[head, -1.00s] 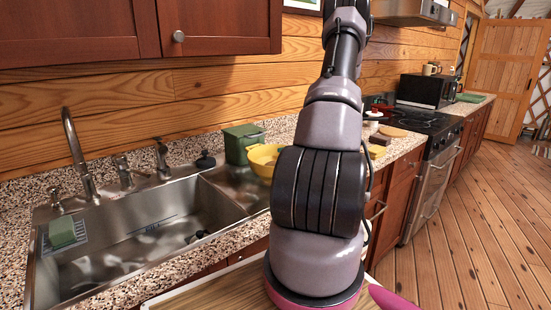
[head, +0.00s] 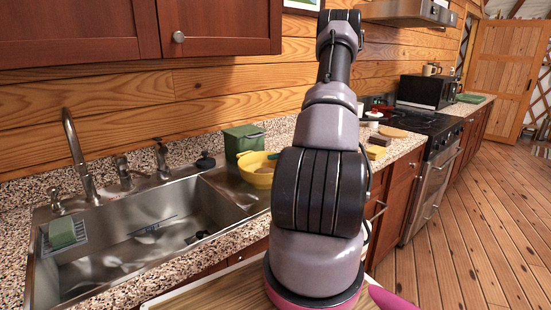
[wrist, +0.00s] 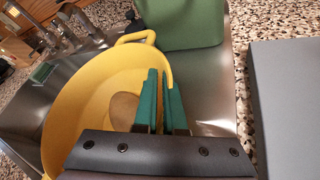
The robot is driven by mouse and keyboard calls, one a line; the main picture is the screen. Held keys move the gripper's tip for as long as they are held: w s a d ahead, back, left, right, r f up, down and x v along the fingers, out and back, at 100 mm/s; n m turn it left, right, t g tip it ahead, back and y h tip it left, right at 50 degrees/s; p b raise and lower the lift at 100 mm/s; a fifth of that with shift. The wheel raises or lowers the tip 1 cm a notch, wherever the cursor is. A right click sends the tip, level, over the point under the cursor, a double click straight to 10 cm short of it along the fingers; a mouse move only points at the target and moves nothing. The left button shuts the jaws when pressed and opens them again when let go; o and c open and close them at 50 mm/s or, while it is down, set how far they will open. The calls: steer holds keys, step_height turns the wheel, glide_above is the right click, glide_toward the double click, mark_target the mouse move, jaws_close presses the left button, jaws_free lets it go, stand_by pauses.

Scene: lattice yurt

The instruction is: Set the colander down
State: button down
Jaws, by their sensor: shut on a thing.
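The yellow colander (head: 251,170) is at the right end of the steel sink, in front of a green box. In the wrist view the colander (wrist: 80,105) fills the left and middle, its loop handle at the top. My gripper (wrist: 163,78) has its teal fingers on either side of the colander's near right wall and is shut on it. A tan round patch shows inside the colander; I cannot tell what it is. Whether the colander's bottom touches the steel is hidden.
The green box (head: 243,142) stands close behind the colander. The sink basin (head: 130,245) is open to the left, with a faucet (head: 78,155) behind it and a green sponge (head: 62,233) at its left. Several small items and a stove (head: 415,125) are to the right.

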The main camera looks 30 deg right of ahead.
steer(key=c, duration=1)
jaws_free()
